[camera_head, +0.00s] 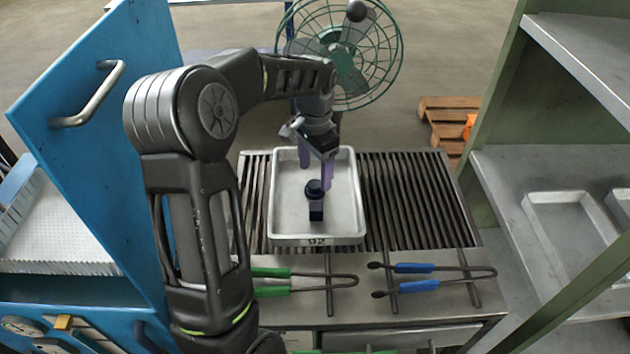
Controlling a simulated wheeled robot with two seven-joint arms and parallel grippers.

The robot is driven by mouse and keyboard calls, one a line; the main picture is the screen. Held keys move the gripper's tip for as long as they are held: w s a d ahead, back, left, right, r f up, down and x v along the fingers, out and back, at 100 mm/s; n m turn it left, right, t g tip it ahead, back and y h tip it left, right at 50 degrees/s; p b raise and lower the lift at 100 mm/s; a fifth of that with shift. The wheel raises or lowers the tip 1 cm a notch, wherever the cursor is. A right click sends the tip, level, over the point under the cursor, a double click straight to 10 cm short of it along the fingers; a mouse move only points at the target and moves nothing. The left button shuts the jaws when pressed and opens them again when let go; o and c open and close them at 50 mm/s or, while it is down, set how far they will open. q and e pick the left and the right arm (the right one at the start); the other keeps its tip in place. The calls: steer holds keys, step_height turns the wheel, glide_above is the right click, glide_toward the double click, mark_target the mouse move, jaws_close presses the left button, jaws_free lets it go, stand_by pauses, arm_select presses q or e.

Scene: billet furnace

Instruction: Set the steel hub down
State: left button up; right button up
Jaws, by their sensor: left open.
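A shallow metal tray (290,222) with a label on its front edge sits on the slatted rack. A dark part, seemingly the steel hub (315,207), stands in the tray near its middle, with a round top above a narrower block. My left gripper (315,176) is over the tray with its purple fingers apart, just behind and above the dark part. I cannot tell whether a finger touches it. My right gripper is not in view.
A green fan (367,50) stands behind the rack (415,200). Green-handled tongs (271,291) and blue-handled tongs (418,286) lie in front. A blue door (95,150) is at left. Grey shelves (545,170) with a tray stand at right.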

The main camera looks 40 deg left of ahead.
mark_target(315, 184)
arm_select(q)
step_height(315, 184, up, 7)
steer(key=shift+r, duration=0.15)
stand_by(0.9)
